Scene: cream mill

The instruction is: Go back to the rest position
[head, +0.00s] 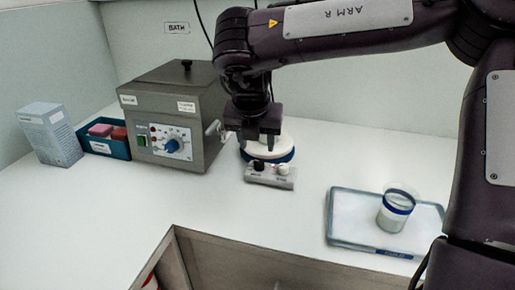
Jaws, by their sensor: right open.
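My right gripper (255,143) points down over the round white-topped device with a blue band (284,149) and a grey control front (270,176). It is open, and I see nothing between its fingers. The arm hides part of the device's top, and I cannot tell whether the fingers touch it. My right arm reaches in from the right edge and bends down at the wrist. My left gripper is not in view.
A grey lidded bath (190,110) stands close left of the gripper. A blue bin of pink and red items (105,146) and a pale box (50,135) are farther left. A jar with a blue band (395,211) stands on a tray (350,228) at right. The front-left counter is clear.

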